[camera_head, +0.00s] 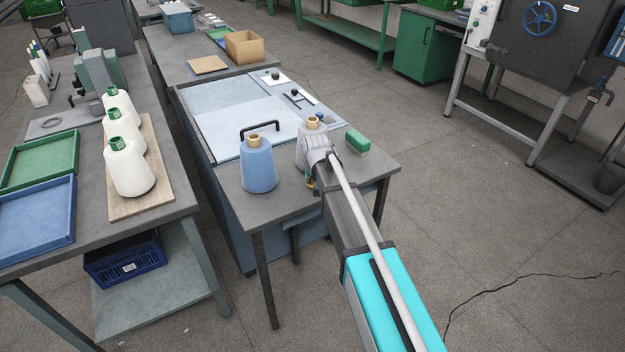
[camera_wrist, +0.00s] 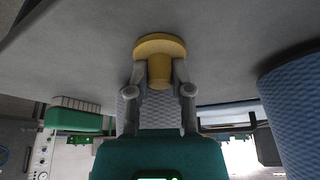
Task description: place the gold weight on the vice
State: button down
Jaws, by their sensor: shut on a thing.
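The gold weight (camera_wrist: 160,45) shows in the wrist view as a round disc with a narrower neck, between my two fingertips. My gripper (camera_wrist: 160,80) is shut on that neck. I cannot tell if the disc touches the grey tabletop. In the head view my gripper (camera_head: 313,172) is over the front of the middle table, and only a sliver of the gold weight (camera_head: 310,183) shows below it. What looks like the vice (camera_head: 100,70), a grey-green block-like device with a dark handle, stands on the left bench, far from my gripper.
A blue cone (camera_head: 258,168) stands left of my gripper, and a pale cone (camera_head: 313,124) is just behind it. A green brush or block (camera_head: 357,141) lies to the right. White cones (camera_head: 130,170) stand on a board on the left bench, near green and blue trays (camera_head: 38,215).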

jog(key=shift+r+p, duration=1.3)
jog(key=shift+r, duration=0.1)
jog(key=s+d+r+p, duration=0.9)
jog(key=s+r+p, duration=0.1)
jog(key=shift+s+d, duration=0.2)
jog(key=shift+r, duration=0.1)
dwell(0.5)
